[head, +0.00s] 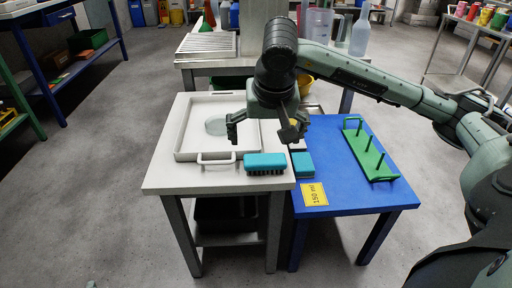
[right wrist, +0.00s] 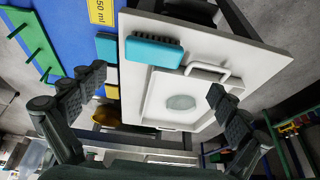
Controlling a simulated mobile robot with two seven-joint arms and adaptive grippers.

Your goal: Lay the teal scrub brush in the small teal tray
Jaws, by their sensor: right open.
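The teal scrub brush (head: 265,161) lies at the front right corner of the white table, dark bristles downward. It also shows in the right wrist view (right wrist: 154,51). The small teal tray (head: 303,164) is just right of it, on the left edge of the blue table; the right wrist view shows part of it (right wrist: 106,47). My right gripper (head: 264,135) is open and empty, above and behind the brush, apart from it. In the right wrist view its fingers (right wrist: 155,96) are spread wide. My left gripper is not in view.
A large white tray (head: 180,150) with a handle and a round glass dish (head: 216,126) fills much of the white table (head: 158,180). On the blue table (head: 350,197) are a green peg rack (head: 370,152) and a yellow "150 ml" label (head: 315,195).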

